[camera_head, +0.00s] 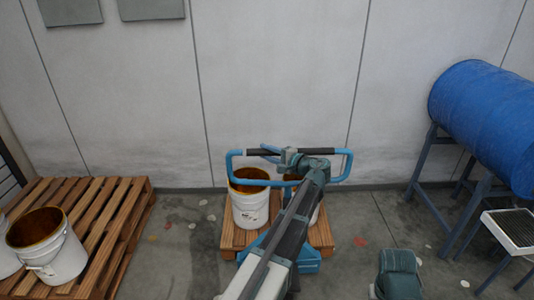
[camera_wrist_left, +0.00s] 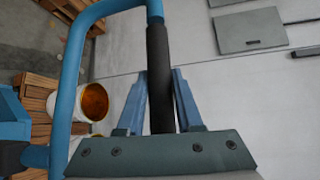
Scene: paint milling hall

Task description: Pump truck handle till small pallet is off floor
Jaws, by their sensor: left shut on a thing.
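The pump truck's blue loop handle (camera_head: 345,165) stands above the small wooden pallet (camera_head: 228,238), near the back wall. My left gripper (camera_head: 283,156) is shut on the handle's top bar. In the left wrist view the black grip (camera_wrist_left: 158,70) runs between the two blue fingers (camera_wrist_left: 160,100). The pallet carries a white pail (camera_head: 250,212) with brown contents, and part of another shows behind my arm. The truck's blue body (camera_head: 308,262) is at the pallet's front, mostly hidden by my left arm. Any gap between pallet and floor cannot be told.
A larger pallet (camera_head: 127,215) with white pails (camera_head: 60,260) is at the left. A blue drum (camera_head: 485,115) lies on a stand at the right, beside a grated tray (camera_head: 512,230). A teal part of mine shows at the bottom right. Floor right of the small pallet is mostly clear.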

